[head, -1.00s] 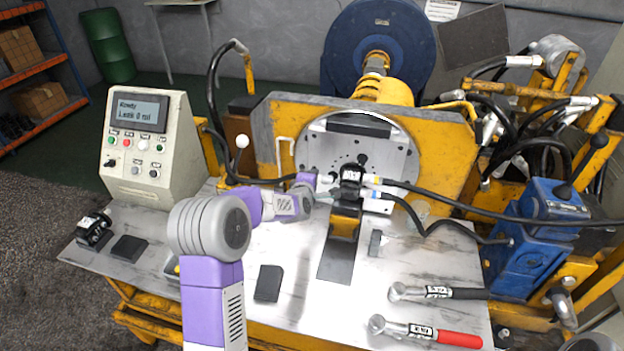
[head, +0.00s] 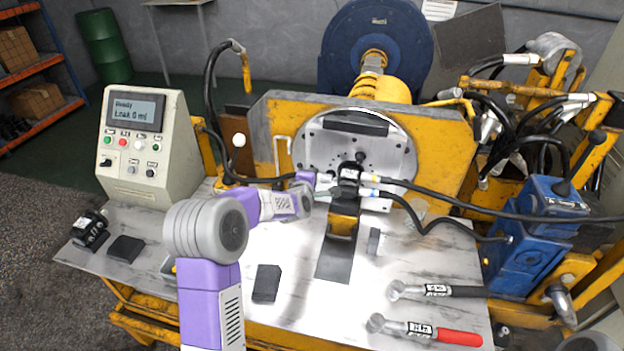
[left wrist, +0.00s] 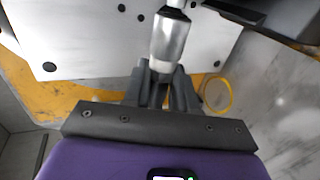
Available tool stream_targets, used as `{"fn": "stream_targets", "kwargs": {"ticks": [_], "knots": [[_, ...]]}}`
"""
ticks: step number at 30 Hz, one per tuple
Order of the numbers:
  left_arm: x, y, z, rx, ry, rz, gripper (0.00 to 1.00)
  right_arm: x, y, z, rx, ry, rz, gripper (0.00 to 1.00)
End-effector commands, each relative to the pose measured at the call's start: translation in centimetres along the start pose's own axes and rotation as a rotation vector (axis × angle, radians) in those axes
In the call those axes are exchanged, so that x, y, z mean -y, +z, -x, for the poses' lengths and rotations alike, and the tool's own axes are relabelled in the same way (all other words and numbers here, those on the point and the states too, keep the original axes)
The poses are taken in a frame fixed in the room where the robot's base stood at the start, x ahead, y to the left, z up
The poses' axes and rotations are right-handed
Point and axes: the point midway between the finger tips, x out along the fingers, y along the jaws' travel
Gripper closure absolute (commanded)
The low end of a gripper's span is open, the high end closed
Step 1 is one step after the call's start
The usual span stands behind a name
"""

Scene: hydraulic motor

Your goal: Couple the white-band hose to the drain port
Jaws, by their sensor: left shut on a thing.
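The small black motor (head: 348,178) sits upright on a dark bracket in front of the round metal plate (head: 395,150). My left gripper (head: 318,191) is at the motor's left side. A black hose (head: 262,180) runs from the left toward the gripper. My right gripper is out of view.
Two hoses with yellow (head: 374,179) and blue (head: 373,193) bands meet the motor's right side. The control box (head: 145,145) reads "Ready, Leak 0 ml". Two torque wrenches (head: 440,291) lie at the front right. A black block (head: 266,283) lies on the table (head: 330,315).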

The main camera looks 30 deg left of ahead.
Motion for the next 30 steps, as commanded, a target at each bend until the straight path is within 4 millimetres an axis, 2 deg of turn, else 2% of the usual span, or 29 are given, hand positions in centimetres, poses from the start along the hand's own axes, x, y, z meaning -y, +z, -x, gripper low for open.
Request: {"fn": "stream_targets", "kwargs": {"ticks": [12,30], "knots": [[-0.1,0.1,0.0,0.000,0.003,0.000,1.00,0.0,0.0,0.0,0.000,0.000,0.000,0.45],[-0.1,1.3,0.0,0.000,0.002,0.000,1.00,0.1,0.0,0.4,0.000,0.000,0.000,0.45]]}}
